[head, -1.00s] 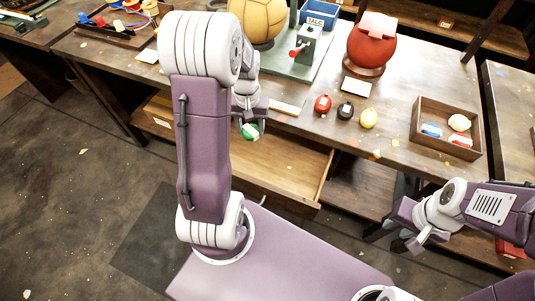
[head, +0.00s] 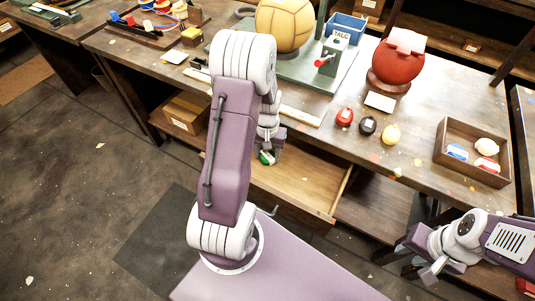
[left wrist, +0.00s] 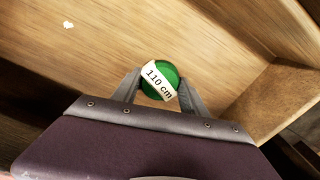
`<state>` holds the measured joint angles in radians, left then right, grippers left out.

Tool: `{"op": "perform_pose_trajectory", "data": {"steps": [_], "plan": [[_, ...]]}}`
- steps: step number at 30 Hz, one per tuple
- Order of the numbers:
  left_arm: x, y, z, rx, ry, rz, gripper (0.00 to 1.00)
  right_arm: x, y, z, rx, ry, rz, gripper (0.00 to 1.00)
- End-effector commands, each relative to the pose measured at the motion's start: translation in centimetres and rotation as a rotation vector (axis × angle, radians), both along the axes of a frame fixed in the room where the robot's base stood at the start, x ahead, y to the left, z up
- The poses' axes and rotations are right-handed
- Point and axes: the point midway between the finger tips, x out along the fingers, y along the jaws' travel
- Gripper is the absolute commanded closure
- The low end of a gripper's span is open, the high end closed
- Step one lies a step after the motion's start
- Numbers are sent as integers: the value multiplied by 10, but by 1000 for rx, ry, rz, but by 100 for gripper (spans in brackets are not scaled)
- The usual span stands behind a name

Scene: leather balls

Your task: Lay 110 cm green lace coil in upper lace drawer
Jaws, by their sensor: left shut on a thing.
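The green lace coil (left wrist: 163,80), with a white label reading "110 cm", is held between the two fingers of my left gripper (left wrist: 160,90) in the left wrist view. In the head view the coil (head: 266,158) shows just below my left gripper (head: 266,152), over the open drawer (head: 300,182) under the bench. The wrist view shows the bare wooden drawer floor (left wrist: 120,45) behind the coil; I cannot tell whether the coil touches it. My right gripper (head: 415,266) is at the right, away from the drawer; its fingers look apart.
A tan ball (head: 284,24) and a red ball (head: 398,65) stand behind. A cardboard box (head: 188,112) is on the shelf at left.

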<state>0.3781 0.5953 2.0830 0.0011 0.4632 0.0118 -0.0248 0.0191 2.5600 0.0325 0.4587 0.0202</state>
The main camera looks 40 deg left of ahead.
Motion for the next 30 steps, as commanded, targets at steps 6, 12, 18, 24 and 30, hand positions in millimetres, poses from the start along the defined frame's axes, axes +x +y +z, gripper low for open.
{"op": "perform_pose_trajectory", "data": {"steps": [6, 12, 18, 24, 30], "plan": [[0, 0, -3, 0, 1, 0, 28, 0, 0, -2, 0, 0, 0, 67], [0, 0, -3, 0, 0, 0, 28, 0, 0, -2, 0, 0, 0, 67], [1, 0, 11, 2, -4, 0, 28, 0, 0, 4, 0, 0, 0, 67], [1, 1, 63, 2, -6, 0, 28, 0, 0, 18, 0, 0, 0, 67], [1, 0, 106, 2, -4, 0, 28, 0, 0, 26, 0, 0, 0, 67]]}}
